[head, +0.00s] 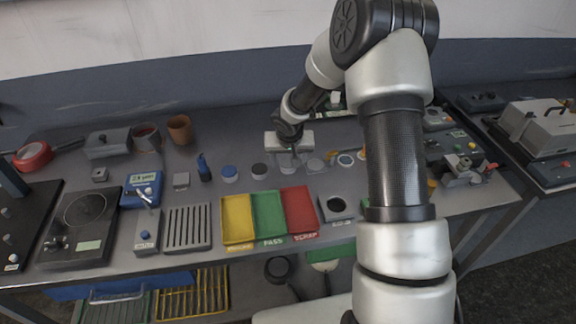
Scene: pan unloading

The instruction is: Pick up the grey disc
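My gripper (290,158) hangs over the back middle of the bench, pointing down. Its fingers are small and pale here, and I cannot tell whether they are open or shut. A flat, round, pale grey piece (316,165) lies just right of the gripper and looks like the grey disc. Something pale and round also shows below the fingers, partly hidden by them. I cannot tell whether the fingers touch it.
Yellow (237,220), green (268,215) and red (299,210) trays lie in front of the gripper. My arm hides part of the bench's right side.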

